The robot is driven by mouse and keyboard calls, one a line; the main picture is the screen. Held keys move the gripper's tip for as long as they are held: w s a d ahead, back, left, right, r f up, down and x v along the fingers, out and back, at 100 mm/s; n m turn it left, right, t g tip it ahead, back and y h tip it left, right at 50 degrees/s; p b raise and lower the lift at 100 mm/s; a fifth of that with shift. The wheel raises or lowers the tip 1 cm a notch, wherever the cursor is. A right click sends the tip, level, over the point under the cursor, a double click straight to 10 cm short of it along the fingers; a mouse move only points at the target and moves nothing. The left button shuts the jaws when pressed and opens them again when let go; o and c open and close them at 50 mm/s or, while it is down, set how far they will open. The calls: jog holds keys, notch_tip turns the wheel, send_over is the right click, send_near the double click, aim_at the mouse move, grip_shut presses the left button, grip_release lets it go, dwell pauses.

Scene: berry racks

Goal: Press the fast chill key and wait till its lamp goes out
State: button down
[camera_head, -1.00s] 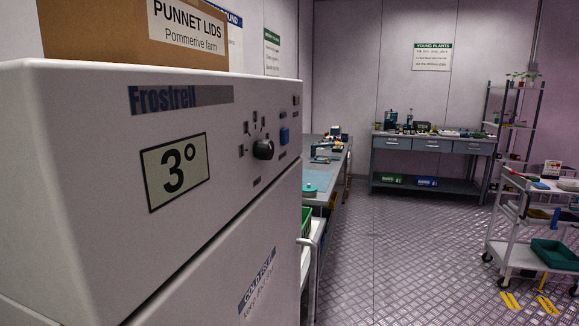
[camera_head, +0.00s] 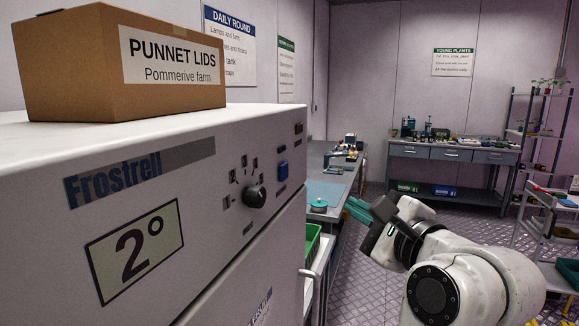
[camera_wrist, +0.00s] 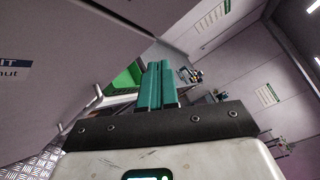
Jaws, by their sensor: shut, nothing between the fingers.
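The white Frostrell fridge (camera_head: 215,215) fills the left of the head view. Its display (camera_head: 135,251) reads 2°. A black round knob (camera_head: 255,196) sits on its panel with small marks around it. A blue key (camera_head: 283,171) is to the right of the knob. I see no lit lamp; the small marks near the key are too small to read. My gripper (camera_head: 356,208), with teal fingers, is shut and empty, to the right of the panel and apart from it. The wrist view shows the shut fingers (camera_wrist: 157,85) beside the fridge's side.
A cardboard box of punnet lids (camera_head: 120,65) stands on the fridge. A grey drawer bench (camera_head: 450,153) stands at the back wall. Open floor lies between.

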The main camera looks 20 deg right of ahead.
aim_at(284, 171)
jog(key=r+m, duration=0.1)
jog(key=r, duration=0.1)
jog(key=r+m+t, duration=0.1)
jog(key=r, duration=0.1)
jog(key=shift+w+d+r+y, duration=0.1)
jog(key=shift+w+y, duration=0.1)
jog(key=shift+y, duration=0.1)
jog(key=w+a+b, duration=0.1)
jog(key=w+a, duration=0.4)
jog(key=a, duration=0.2)
jog(key=shift+w+a, duration=0.1)
jog(key=shift+w, duration=0.05)
dwell(2.1)
jog(key=shift+w+a, duration=0.2)
jog(key=shift+a, duration=0.1)
jog(key=shift+w+a, duration=0.25)
jog(key=shift+a, duration=0.1)
dwell(1.0)
jog(key=shift+d, duration=0.1)
jog(key=shift+s+d, duration=0.55)
